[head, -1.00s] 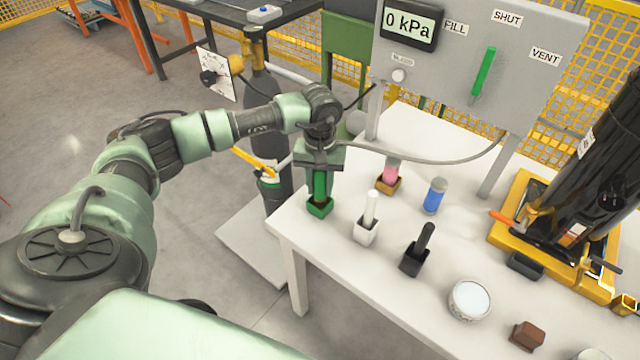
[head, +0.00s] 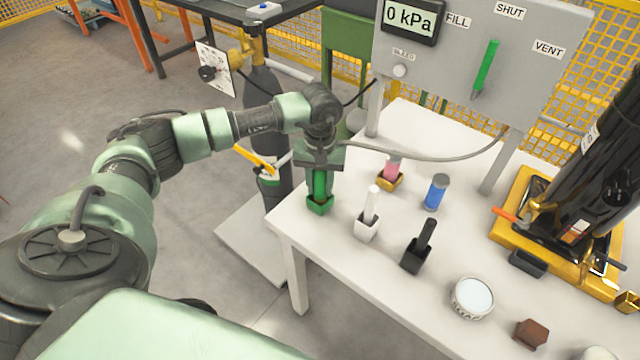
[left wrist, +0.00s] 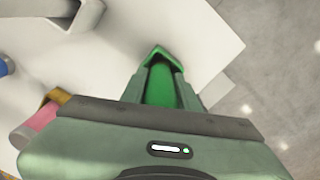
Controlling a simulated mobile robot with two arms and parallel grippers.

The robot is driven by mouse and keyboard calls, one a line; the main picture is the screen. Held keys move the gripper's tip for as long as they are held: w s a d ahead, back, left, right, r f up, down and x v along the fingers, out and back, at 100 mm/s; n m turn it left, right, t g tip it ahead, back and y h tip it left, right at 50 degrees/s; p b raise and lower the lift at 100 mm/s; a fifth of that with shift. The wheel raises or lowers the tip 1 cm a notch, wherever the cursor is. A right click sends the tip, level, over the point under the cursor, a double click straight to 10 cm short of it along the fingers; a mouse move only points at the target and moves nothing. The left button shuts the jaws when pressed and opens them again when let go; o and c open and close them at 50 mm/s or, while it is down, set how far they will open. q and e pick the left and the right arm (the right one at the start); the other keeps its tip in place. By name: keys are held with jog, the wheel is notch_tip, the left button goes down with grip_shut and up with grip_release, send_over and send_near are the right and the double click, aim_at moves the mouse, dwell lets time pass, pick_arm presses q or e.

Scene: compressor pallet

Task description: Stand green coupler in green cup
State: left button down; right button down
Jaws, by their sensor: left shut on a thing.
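The green coupler (head: 319,184) is upright in the head view, between the fingers of my left gripper (head: 319,178). The gripper is shut on it. Its lower end is inside or directly over the green cup (head: 320,206) at the table's left corner; the depth is hard to tell. In the left wrist view the green coupler (left wrist: 161,86) lies between the two fingers, with the green cup's rim (left wrist: 158,52) around or just beyond its end. My right gripper is in neither view.
A hose runs behind my gripper.

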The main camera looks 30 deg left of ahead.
pick_arm(q)
jog(key=shift+f, duration=0.2)
jog(key=c, duration=1)
grip_release()
jog(key=shift+o, duration=0.2)
notch_tip(320, 180, up, 8)
jog(key=shift+f+b, duration=0.1)
jog(key=shift+b, duration=0.45)
